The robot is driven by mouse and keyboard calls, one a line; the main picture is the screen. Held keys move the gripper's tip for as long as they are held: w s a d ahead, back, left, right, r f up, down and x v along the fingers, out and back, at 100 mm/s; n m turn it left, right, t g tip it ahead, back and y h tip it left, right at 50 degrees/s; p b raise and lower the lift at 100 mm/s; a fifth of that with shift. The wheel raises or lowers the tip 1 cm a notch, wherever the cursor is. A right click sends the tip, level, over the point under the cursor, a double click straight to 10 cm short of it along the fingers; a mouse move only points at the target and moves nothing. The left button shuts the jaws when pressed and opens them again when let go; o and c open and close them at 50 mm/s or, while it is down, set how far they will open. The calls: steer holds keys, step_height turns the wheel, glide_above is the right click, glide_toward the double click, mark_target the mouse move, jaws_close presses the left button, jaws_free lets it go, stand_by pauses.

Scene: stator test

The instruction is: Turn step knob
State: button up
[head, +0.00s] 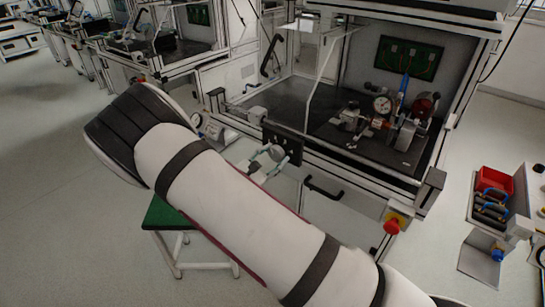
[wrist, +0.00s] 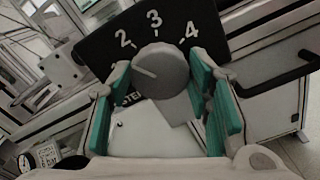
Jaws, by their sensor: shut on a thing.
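The step knob (wrist: 160,74) is a grey round knob on a black dial plate (wrist: 100,48) with white numerals 2, 3 and 4 in the wrist view. A pale line on the knob's face points left and slightly up, toward the left finger. The plate area below the 2 is partly hidden by that finger. My gripper (wrist: 159,82) has teal pads on both sides of the knob and is shut on it. In the head view my gripper (head: 271,157) is at the front of the workbench, at the black plate (head: 291,146).
A black drawer handle (head: 322,189) is below and right of the plate. A red emergency button (head: 395,222) is on the bench's front right. The bench top (head: 300,93) holds a test rig with a gauge (head: 382,104). A green-topped stool (head: 165,213) stands beneath my arm.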

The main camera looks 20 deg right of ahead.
steer(key=shift+m, duration=1)
steer(key=o, duration=1.1)
steer(key=shift+o, duration=0.2)
steer(key=v, duration=1.2)
